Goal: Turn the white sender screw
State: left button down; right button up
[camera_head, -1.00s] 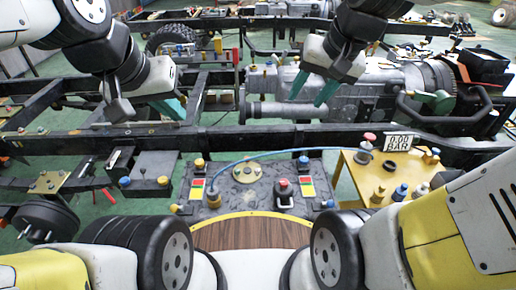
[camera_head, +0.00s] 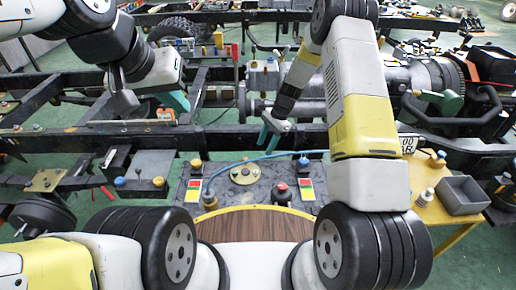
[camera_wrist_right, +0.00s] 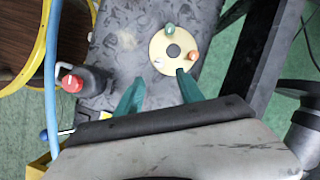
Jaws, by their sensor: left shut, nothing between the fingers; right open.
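The sender is a round cream disc with a dark centre hole (camera_wrist_right: 160,45) on a dark grey plate; it also shows in the head view (camera_head: 243,174). The white screw (camera_wrist_right: 158,63) stands on the disc's lower left edge. A green screw (camera_wrist_right: 169,29) and an orange screw (camera_wrist_right: 192,56) stand elsewhere on its rim. My right gripper (camera_wrist_right: 159,76) is open and empty, its fingertips apart and near the disc's lower side in the wrist view. My left gripper (camera_head: 175,104) is shut and empty over the frame at left.
A black fitting with a red cap (camera_wrist_right: 75,84) stands beside the disc, near a blue hose (camera_wrist_right: 50,80). A dark chassis rail (camera_head: 110,140) runs behind the plate. At right, a yellow table (camera_head: 432,212) holds a grey bin (camera_head: 462,195).

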aim_at(256, 171)
jog(key=shift+m+g, duration=0.3)
jog(key=shift+m, duration=0.1)
jog(key=x, duration=0.8)
jog(key=w+d+x, duration=0.1)
jog(key=x, duration=0.3)
jog(key=shift+s+a+f, duration=0.15)
jog(key=shift+f, duration=0.4)
grip_shut()
